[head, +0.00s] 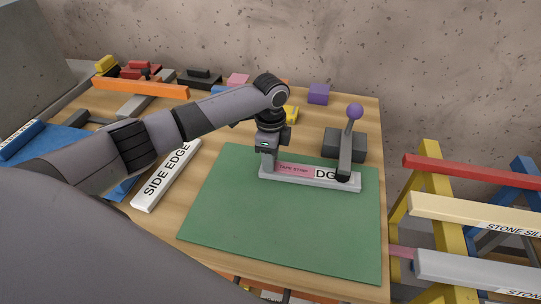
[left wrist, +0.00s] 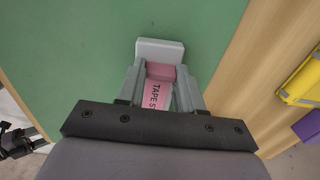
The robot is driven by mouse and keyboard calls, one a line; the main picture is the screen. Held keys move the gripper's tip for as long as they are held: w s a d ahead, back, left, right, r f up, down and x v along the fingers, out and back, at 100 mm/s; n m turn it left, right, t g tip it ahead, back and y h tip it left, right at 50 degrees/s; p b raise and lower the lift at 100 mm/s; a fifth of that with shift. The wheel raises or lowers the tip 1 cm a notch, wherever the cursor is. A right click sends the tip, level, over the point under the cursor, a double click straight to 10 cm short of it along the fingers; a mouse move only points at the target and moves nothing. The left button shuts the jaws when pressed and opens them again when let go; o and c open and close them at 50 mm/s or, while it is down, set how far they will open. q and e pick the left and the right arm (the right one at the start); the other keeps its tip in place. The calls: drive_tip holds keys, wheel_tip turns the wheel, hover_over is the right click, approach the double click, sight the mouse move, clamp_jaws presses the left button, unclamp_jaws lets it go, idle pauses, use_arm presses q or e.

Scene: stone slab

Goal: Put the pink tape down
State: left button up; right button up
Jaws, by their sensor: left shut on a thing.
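The pink tape (head: 293,170), a flat strip with "TAPE STRIP" printed on it, lies along the top of a pale grey bar (head: 350,185) on the green mat (head: 290,235). My left gripper (head: 267,170) comes down at the bar's left end. In the left wrist view its fingers (left wrist: 161,76) are closed on the pink tape (left wrist: 155,95), with the end of the bar (left wrist: 160,48) showing past the fingertips. Whether the tape touches the bar all along is hard to tell. My right gripper is not in view.
A white "SIDE EDGE" bar (head: 167,176) lies left of the mat. Coloured trestles (head: 440,205) stand at right. The mat's front is clear.

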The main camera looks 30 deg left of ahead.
use_arm(q)
drive_tip(key=o, duration=1)
wheel_tip(320, 180, up, 12)
drive_tip(key=shift+r+b, duration=0.15)
drive_tip(key=shift+b, duration=0.3)
